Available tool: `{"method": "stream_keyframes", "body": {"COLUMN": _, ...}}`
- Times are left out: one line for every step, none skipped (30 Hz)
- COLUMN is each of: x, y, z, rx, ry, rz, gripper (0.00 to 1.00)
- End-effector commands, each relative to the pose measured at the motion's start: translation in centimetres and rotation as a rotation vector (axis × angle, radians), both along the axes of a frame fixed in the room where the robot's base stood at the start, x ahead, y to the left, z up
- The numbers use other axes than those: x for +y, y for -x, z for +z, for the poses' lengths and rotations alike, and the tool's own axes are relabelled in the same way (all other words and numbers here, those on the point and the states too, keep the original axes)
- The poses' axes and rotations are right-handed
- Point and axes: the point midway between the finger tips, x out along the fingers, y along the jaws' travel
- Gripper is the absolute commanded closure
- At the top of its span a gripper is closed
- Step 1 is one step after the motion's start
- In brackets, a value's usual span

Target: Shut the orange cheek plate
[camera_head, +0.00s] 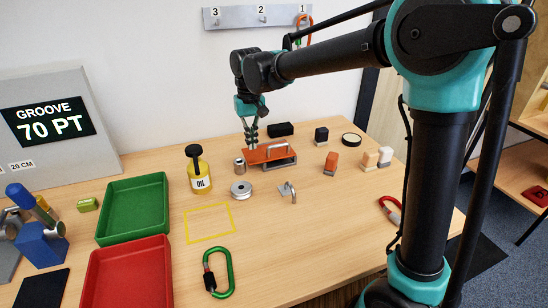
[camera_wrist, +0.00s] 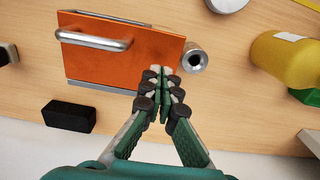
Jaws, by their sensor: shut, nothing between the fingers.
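The orange cheek plate (camera_head: 262,153) lies on the wooden table with a metal bar handle on top. A grey plate edge shows below it, and I cannot tell how far apart the two are. The wrist view shows the orange cheek plate (camera_wrist: 105,62) from above, with its handle at the far side. My gripper (camera_head: 250,142) points down at the plate's left end. In the wrist view my gripper (camera_wrist: 160,72) is shut and empty, its tips at the plate's edge. I cannot tell whether they touch it.
A metal cylinder (camera_head: 240,165) stands close beside the plate's left end. A yellow oil bottle (camera_head: 199,175) is further left. A grooved wheel (camera_head: 241,190) and a metal hook piece (camera_head: 288,192) lie in front. A black block (camera_head: 281,129) sits behind. Green (camera_head: 164,205) and red (camera_head: 166,262) trays stand left.

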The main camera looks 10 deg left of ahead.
Motion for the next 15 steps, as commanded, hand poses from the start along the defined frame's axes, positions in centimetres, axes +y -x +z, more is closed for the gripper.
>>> {"method": "stream_keyframes", "body": {"x": 0.0, "y": 0.0, "z": 0.5, "rx": 0.0, "ry": 0.0, "rz": 0.0, "gripper": 1.0}}
{"method": "stream_keyframes", "body": {"x": 0.0, "y": 0.0, "z": 0.8, "rx": 0.0, "ry": 0.0, "rz": 0.0, "gripper": 1.0}}
{"method": "stream_keyframes", "body": {"x": 0.0, "y": 0.0, "z": 1.2, "rx": 0.0, "ry": 0.0, "rz": 0.0, "gripper": 1.0}}
{"method": "stream_keyframes", "body": {"x": 0.0, "y": 0.0, "z": 1.4, "rx": 0.0, "ry": 0.0, "rz": 0.0, "gripper": 1.0}}
{"method": "stream_keyframes", "body": {"x": 0.0, "y": 0.0, "z": 1.7, "rx": 0.0, "ry": 0.0, "rz": 0.0, "gripper": 1.0}}
{"method": "stream_keyframes", "body": {"x": 0.0, "y": 0.0, "z": 2.1, "rx": 0.0, "ry": 0.0, "rz": 0.0, "gripper": 1.0}}
{"method": "stream_keyframes", "body": {"x": 0.0, "y": 0.0, "z": 2.3, "rx": 0.0, "ry": 0.0, "rz": 0.0, "gripper": 1.0}}
{"method": "stream_keyframes", "body": {"x": 0.0, "y": 0.0, "z": 2.6, "rx": 0.0, "ry": 0.0, "rz": 0.0, "gripper": 1.0}}
{"method": "stream_keyframes", "body": {"x": 0.0, "y": 0.0, "z": 3.0, "rx": 0.0, "ry": 0.0, "rz": 0.0, "gripper": 1.0}}
{"method": "stream_keyframes", "body": {"x": 0.0, "y": 0.0, "z": 3.2, "rx": 0.0, "ry": 0.0, "rz": 0.0, "gripper": 1.0}}
{"method": "stream_keyframes", "body": {"x": 0.0, "y": 0.0, "z": 3.5, "rx": 0.0, "ry": 0.0, "rz": 0.0, "gripper": 1.0}}
{"method": "stream_keyframes", "body": {"x": 0.0, "y": 0.0, "z": 3.9, "rx": 0.0, "ry": 0.0, "rz": 0.0, "gripper": 1.0}}
{"method": "stream_keyframes", "body": {"x": 0.0, "y": 0.0, "z": 4.1, "rx": 0.0, "ry": 0.0, "rz": 0.0, "gripper": 1.0}}
{"method": "stream_keyframes", "body": {"x": 0.0, "y": 0.0, "z": 4.4, "rx": 0.0, "ry": 0.0, "rz": 0.0, "gripper": 1.0}}
{"method": "stream_keyframes", "body": {"x": 0.0, "y": 0.0, "z": 4.8, "rx": 0.0, "ry": 0.0, "rz": 0.0, "gripper": 1.0}}
